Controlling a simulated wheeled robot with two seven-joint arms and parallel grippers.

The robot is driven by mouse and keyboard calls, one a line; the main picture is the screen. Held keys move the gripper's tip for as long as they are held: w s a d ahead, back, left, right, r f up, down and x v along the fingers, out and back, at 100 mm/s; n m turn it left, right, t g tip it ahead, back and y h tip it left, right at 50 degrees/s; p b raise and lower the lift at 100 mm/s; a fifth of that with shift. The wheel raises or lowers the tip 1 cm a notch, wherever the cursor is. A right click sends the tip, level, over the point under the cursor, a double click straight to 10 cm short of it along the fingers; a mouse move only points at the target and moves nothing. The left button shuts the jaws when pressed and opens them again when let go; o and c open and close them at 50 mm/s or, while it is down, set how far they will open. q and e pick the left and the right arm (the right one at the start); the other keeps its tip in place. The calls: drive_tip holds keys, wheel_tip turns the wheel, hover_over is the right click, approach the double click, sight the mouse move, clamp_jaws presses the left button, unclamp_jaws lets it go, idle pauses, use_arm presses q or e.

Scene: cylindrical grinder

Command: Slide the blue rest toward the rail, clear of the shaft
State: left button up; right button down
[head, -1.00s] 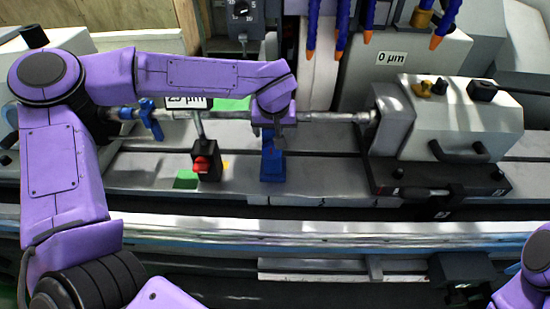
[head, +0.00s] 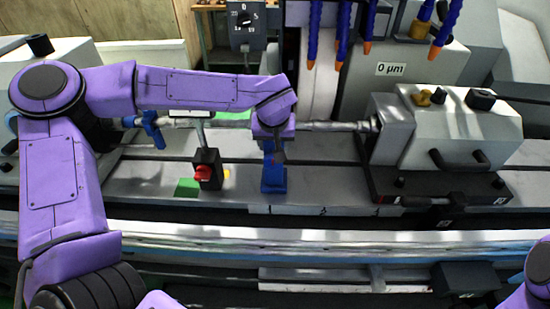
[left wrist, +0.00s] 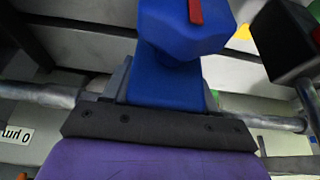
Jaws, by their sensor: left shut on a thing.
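The blue rest (head: 273,178) stands on the grey machine bed in the middle of the head view, its lower block on the near side of the shaft (head: 330,126). My left gripper (head: 277,149) reaches over it from above and is shut on it. In the left wrist view, the blue rest (left wrist: 170,85) with a red piece on it rises from between the gripper's jaws (left wrist: 160,122). The shaft (left wrist: 45,95) runs across behind it. The contact between rest and shaft is hidden. The rail (head: 300,238) runs along the front. My right gripper is out of view.
A black block with a red button (head: 206,170) stands left of the rest. A second blue rest (head: 153,128) is farther left on the shaft. The tailstock (head: 445,135) stands at right. Blue coolant hoses (head: 342,35) hang behind. The bed right of the rest is clear.

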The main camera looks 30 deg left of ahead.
use_arm(q)
drive_tip(key=shift+s+d+p, duration=0.35)
drive_tip(key=shift+s, duration=0.35)
drive_tip(key=shift+s+d+p, duration=0.3)
drive_tip(key=shift+s+p, duration=0.05)
drive_tip(key=shift+s, duration=0.35)
drive_tip(key=shift+r+p, duration=0.1)
drive_tip(key=shift+p, duration=0.65)
drive_tip(key=o, duration=1.2)
drive_tip(key=shift+c, duration=0.2)
drive_tip(key=b+v, duration=0.1)
drive_tip(key=v, duration=0.9)
drive_tip(key=shift+d+b, duration=0.1)
drive_tip(key=shift+b, duration=0.25)
drive_tip(key=shift+r, duration=0.25)
